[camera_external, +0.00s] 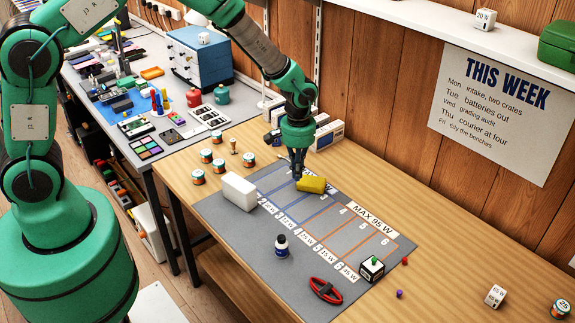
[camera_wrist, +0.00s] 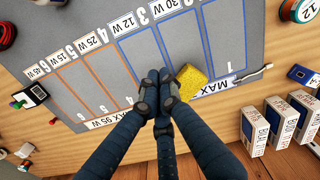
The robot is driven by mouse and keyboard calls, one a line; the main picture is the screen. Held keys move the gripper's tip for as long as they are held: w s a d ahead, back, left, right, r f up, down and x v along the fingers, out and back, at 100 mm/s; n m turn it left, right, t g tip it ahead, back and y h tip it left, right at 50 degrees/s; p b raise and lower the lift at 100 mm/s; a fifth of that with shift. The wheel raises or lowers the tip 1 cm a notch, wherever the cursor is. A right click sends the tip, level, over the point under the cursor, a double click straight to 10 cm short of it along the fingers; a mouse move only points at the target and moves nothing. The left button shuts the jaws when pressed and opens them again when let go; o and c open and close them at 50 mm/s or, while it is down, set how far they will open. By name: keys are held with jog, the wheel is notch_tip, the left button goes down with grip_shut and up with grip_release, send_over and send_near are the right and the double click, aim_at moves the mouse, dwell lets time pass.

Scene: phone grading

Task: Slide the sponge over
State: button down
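My gripper (camera_external: 298,177) points down at the sponge's left end in the external view. In the wrist view its fingertips (camera_wrist: 158,88) are together with nothing seen between them. They are right beside the sponge; I cannot tell whether they touch it.
A white block (camera_external: 239,191) lies on the mat's left part. White boxes (camera_external: 328,135) stand behind the mat. Several cells are clear.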

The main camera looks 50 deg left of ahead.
aim_at(308, 182)
jog(key=shift+f, duration=0.15)
notch_tip(308, 182, down, 10)
jog(key=shift+r+b, duration=0.25)
jog(key=shift+b, duration=0.35)
jog(key=shift+w+a+f, duration=0.1)
jog(key=shift+w+a, duration=0.1)
jog(key=shift+w, duration=0.3)
jog(key=shift+w+a+f, duration=0.1)
jog(key=shift+w+a, duration=0.05)
jog(key=shift+w, duration=0.3)
jog(key=shift+w+a+r, duration=0.1)
jog(key=shift+w+a, duration=0.1)
jog(key=shift+w, duration=0.25)
jog(key=shift+w+a, duration=0.2)
jog(key=shift+w, duration=0.25)
jog(key=shift+w+a+b, duration=0.15)
jog(key=shift+w+a, duration=0.1)
jog(key=shift+w, duration=0.45)
jog(key=shift+w+a+b, duration=0.1)
jog(key=shift+w+a, duration=0.15)
jog(key=shift+w, duration=0.4)
jog(key=shift+w+a+b, duration=0.15)
jog(key=shift+w+a, duration=0.1)
jog(key=shift+w, duration=0.45)
jog(key=shift+s, duration=0.1)
